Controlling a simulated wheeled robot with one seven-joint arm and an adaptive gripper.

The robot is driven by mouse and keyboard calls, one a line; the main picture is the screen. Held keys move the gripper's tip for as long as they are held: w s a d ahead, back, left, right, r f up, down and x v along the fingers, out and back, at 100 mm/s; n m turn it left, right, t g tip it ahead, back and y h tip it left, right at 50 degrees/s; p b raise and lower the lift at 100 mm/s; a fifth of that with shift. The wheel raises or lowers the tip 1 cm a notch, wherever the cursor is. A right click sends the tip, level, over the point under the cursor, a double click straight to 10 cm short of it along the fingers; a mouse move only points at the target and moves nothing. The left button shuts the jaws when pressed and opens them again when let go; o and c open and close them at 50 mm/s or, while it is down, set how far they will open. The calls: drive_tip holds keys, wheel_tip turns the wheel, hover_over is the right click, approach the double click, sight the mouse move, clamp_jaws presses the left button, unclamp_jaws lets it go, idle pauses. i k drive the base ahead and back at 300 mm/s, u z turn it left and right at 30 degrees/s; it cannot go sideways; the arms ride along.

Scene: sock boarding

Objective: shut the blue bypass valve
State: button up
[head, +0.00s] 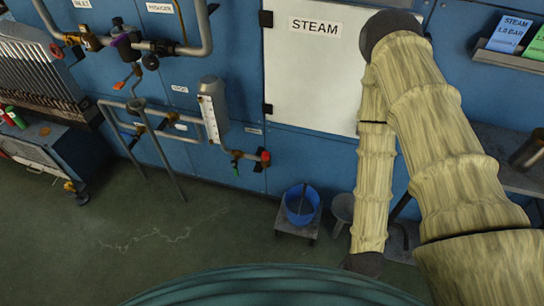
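I cannot make out a blue valve handle on the pipework. Pipes with several valves run along the blue wall at the left. A valve with a red knob (265,157) ends a short pipe below a grey gauge housing (212,107). An orange lever (120,85) and a dark round knob (150,62) sit on the upper pipes, beside a purple-dark valve body (126,42). My sleeved arm hangs down at the right, ending in a dark joint just behind my teal body. My gripper is hidden below that joint.
A blue bucket (302,205) stands on a low stand (296,228). A grey funnel-like vessel (342,208) is near it. A white STEAM panel (312,68) is on the wall. A grille-fronted unit (40,75) stands far left. The green floor (150,240) is mostly clear.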

sight(136, 137)
drive_tip(key=u, duration=0.4)
drive_tip(key=k, duration=0.45)
drive_tip(key=u, duration=1.1)
drive_tip(key=i, duration=1.05)
drive_tip(key=z, duration=0.6)
